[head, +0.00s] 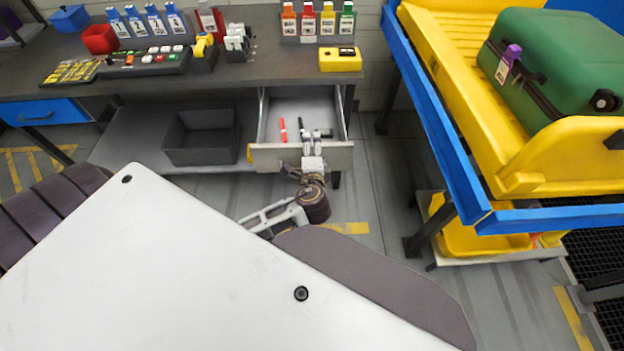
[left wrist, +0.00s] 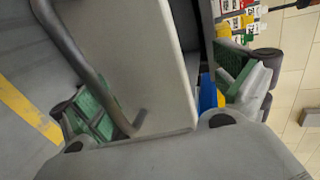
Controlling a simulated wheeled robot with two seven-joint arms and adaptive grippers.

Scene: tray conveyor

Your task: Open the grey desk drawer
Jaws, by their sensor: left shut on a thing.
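The grey desk drawer (head: 275,155) is pulled out from under the right end of the desk, with its inside showing. A red item and a dark item lie in it. My left gripper (head: 315,142) is at the right part of the drawer front. In the left wrist view, the pale front panel (left wrist: 150,60) lies between the two green-padded fingers (left wrist: 165,95), and the dark handle bar (left wrist: 72,45) runs down along its left side. My left gripper is shut on the drawer. My right gripper is not in view.
A dark open bin (head: 202,138) stands on the shelf left of the drawer. A blue drawer (head: 45,112) is at far left. The conveyor (head: 455,150) with a green suitcase (head: 560,70) is at right.

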